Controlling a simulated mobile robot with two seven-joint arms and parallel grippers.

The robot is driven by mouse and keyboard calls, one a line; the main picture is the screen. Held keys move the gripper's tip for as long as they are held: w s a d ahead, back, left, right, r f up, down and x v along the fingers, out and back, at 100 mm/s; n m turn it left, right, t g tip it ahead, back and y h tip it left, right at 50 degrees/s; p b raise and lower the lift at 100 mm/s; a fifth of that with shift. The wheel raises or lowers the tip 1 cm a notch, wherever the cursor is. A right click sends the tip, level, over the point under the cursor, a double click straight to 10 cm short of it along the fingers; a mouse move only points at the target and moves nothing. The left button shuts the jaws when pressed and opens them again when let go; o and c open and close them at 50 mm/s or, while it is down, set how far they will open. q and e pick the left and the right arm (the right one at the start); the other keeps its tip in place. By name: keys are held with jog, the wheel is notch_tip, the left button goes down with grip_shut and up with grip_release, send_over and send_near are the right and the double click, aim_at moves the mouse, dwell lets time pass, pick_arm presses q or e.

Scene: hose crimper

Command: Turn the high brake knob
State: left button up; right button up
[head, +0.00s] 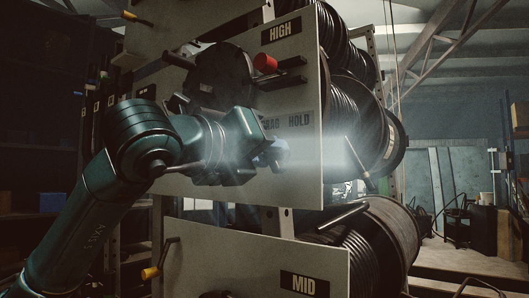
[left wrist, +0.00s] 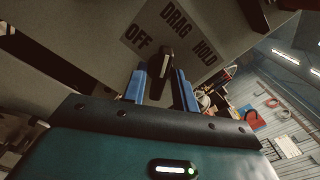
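The high brake knob (left wrist: 165,64) is a black, narrow knob on the pale panel (head: 305,175) marked HIGH. A printed label (left wrist: 172,28) reading OFF, DRAG and HOLD fans around it in the left wrist view. My left gripper (left wrist: 163,82) is open, its blue fingers on either side of the knob's line with a gap showing at each side. I cannot tell how deep the knob sits between the fingertips. In the head view my left gripper (head: 270,153) is at the panel below the DRAG and HOLD words and hides the knob. My right gripper is not in view.
A red-ended handle (head: 265,63) and dark bars stick out of the panel above my gripper. Black hose reels (head: 350,110) stand behind the panel to the right. A lower panel marked MID (head: 330,262) and a yellow-tipped lever (head: 150,272) are below.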

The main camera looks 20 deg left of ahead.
pick_arm(q)
jog(key=c, duration=0.3)
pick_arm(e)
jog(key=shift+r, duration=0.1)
pick_arm(q)
jog(key=shift+c, duration=0.2)
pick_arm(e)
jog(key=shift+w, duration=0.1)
pick_arm(q)
jog(key=m+b, duration=0.2)
jog(key=shift+f+m, duration=0.15)
jog(key=shift+m, duration=0.25)
jog(key=shift+m+b, duration=0.45)
jog(key=shift+m, duration=0.55)
jog(key=m+b, duration=0.1)
jog(key=m, duration=0.2)
jog(key=shift+m, duration=2)
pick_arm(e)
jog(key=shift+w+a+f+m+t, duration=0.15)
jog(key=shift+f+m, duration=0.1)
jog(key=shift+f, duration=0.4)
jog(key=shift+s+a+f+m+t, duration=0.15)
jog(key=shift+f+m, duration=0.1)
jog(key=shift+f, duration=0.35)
